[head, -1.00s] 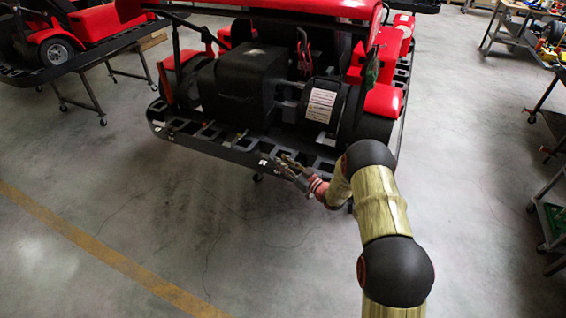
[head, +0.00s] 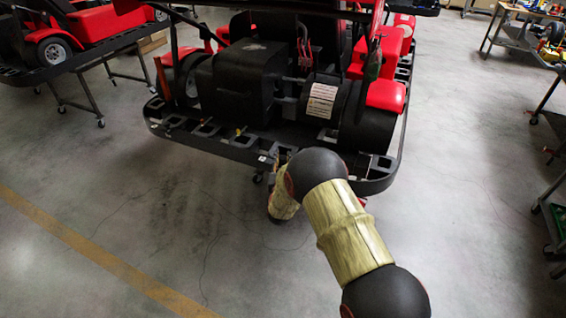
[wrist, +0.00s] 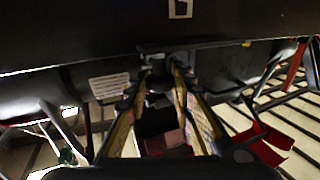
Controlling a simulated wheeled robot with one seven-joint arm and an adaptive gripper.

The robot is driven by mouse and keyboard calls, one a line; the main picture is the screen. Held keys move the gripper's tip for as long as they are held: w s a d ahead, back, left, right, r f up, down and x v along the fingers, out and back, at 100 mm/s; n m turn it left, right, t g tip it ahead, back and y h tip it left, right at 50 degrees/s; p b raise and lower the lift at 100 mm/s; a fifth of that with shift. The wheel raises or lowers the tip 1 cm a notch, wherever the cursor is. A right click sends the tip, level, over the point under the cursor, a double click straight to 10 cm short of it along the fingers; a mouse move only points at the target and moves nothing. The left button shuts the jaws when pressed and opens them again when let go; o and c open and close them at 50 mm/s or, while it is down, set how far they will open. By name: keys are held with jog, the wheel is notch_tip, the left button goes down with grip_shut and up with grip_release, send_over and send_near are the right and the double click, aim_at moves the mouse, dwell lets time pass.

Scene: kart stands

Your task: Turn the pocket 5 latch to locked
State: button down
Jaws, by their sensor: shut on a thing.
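My gripper (wrist: 160,80) shows in the wrist view with its two fingers reaching up to the underside of a dark panel edge. The fingertips close on a small dark piece, apparently the latch (wrist: 157,68), just under that edge. Its shape and turn angle are too dark to tell. A small white label (wrist: 180,9) with a mark I cannot read sits on the panel above. In the head view my arm hides the gripper and the latch, at the front edge of the black kart stand (head: 232,148).
A red and black kart (head: 240,85) rests on the stand. White labels show on the stand's front edge (head: 262,158). Another red kart (head: 75,40) on a stand is at the far left, and tables (head: 515,35) stand at the right. The floor in front is clear.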

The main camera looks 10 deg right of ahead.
jog(key=m+g+h, duration=0.1)
jog(key=m+h, duration=0.1)
jog(key=h, duration=0.1)
jog(key=m+g+h+b, duration=0.1)
jog(key=m+g+h, duration=0.1)
jog(key=h, duration=0.1)
jog(key=shift+w+a+m, duration=0.1)
jog(key=shift+a+m, duration=0.05)
jog(key=shift+m, duration=0.15)
jog(key=shift+m+g+h+b, duration=0.55)
jog(key=shift+m+g+h, duration=1.55)
jog(key=shift+g+h, duration=0.2)
jog(key=shift+r+g, duration=0.1)
jog(key=shift+g, duration=0.2)
jog(key=c, duration=1.6)
grip_release()
jog(key=shift+d, duration=0.2)
jog(key=v, duration=1.2)
jog(key=shift+a+f, duration=0.1)
jog(key=shift+f, duration=0.2)
